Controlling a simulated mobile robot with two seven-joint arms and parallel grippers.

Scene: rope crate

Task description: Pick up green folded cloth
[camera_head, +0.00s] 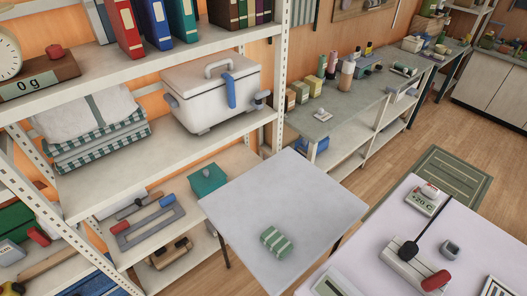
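A small folded green cloth with pale stripes (276,242) lies flat near the front of a bare grey square table (300,195). Nothing covers it. A stack of folded green-and-white checked cloths (100,143) lies on the middle shelf at the left, with white folded fabric (85,112) on top. Neither of my grippers is in view.
A white shelf rack (175,150) on the left holds a white lidded box (210,97), binders, a scale and tools. A white table (365,240) at the lower right carries a thermometer-like device and a red-ended tool.

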